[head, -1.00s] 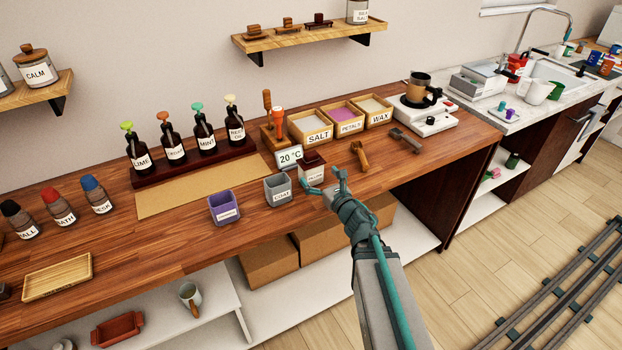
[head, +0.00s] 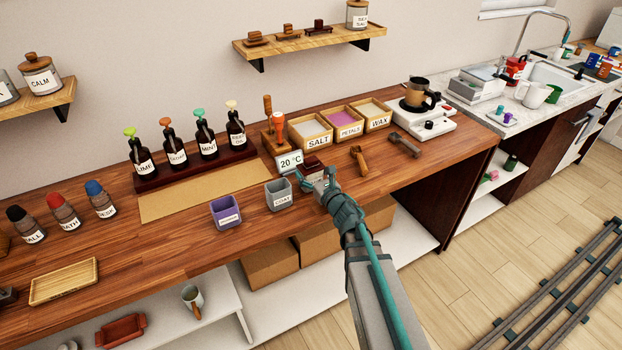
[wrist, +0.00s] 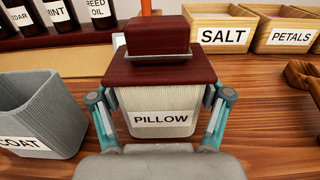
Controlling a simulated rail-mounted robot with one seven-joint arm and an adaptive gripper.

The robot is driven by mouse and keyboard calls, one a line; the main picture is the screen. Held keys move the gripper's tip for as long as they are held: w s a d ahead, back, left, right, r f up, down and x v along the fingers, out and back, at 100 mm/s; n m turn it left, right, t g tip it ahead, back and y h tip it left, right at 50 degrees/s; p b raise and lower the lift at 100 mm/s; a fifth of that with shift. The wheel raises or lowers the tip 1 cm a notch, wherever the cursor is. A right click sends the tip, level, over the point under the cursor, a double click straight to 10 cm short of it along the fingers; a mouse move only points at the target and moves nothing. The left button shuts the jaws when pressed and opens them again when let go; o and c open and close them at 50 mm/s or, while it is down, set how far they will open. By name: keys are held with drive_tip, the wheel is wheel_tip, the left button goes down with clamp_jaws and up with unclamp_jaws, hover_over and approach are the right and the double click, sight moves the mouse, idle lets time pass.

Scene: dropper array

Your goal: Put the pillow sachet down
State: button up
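The pillow sachet is a pale ribbed box with a white PILLOW label (wrist: 160,118) in the wrist view. It stands upright on the wooden counter. A dark red block with a flat base (wrist: 158,70) sits on top of it. The box also shows in the head view (head: 316,182), partly hidden by my gripper. My gripper (wrist: 160,108) is open around the box, one finger on each side (head: 316,178). I cannot tell whether either finger touches the box sides.
A grey COAT box (wrist: 38,115) stands close on the left, with a purple box (head: 226,213) beyond it. A small 20 °C display (head: 289,161) is behind. SALT (head: 310,133) and PETALS (head: 343,122) trays stand farther back. Wooden tools (head: 358,158) lie to the right.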

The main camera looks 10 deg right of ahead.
drive_tip(key=c, duration=1)
drive_tip(key=shift+r, duration=0.15)
